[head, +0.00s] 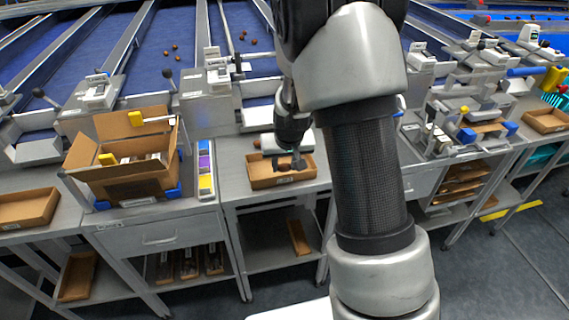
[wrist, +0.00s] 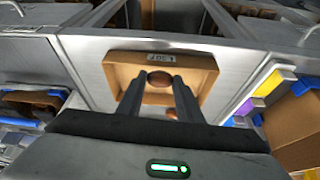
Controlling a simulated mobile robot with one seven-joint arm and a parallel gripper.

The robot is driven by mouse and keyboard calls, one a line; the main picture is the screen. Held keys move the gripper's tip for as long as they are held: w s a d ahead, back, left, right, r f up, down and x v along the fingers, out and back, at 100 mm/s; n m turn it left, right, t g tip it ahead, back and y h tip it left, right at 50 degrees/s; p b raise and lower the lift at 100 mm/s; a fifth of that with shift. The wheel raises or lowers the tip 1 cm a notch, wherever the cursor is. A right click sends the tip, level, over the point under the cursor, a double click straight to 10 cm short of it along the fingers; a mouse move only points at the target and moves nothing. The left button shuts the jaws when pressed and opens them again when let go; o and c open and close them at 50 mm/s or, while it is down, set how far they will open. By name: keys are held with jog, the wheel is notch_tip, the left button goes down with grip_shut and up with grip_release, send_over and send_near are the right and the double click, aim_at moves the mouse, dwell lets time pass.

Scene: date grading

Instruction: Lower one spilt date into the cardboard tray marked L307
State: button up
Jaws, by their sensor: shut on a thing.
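The cardboard tray marked L307 (wrist: 118,62) lies on the grey bench; its label shows upside down in the wrist view. The same tray (head: 262,184) is at the centre of the head view. My gripper (wrist: 160,80) points down over it, shut on a brown date (wrist: 159,77). In the head view my gripper (head: 285,160) and the date (head: 284,167) are low over the tray. I cannot tell whether the date touches the tray floor. Another brown date (wrist: 171,114) shows between the fingers, near the tray's edge; it appears behind the tray in the head view (head: 257,143).
An open cardboard box (head: 125,182) stands on the bench to the left, beside a rack of coloured strips (head: 205,170). Grading machines line the back.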

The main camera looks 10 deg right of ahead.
jog(key=shift+f+b, duration=0.35)
jog(key=shift+f, duration=0.15)
jog(key=o, duration=0.8)
jog(key=shift+c, duration=0.2)
jog(key=d+p+v, duration=0.1)
jog(key=p+v, duration=0.2)
jog(key=v, duration=1.5)
jog(key=s+a+r+p, duration=0.1)
jog(key=s+r+p, duration=0.1)
jog(key=s+r, duration=0.5)
jog(key=s+a+r+n+t+p, duration=0.1)
jog(key=s+r+p, duration=0.1)
jog(key=s+r, duration=0.6)
jog(key=s, duration=0.6)
jog(key=shift+s+r+p, duration=0.15)
jog(key=shift+s+p, duration=0.05)
jog(key=shift+p, duration=0.15)
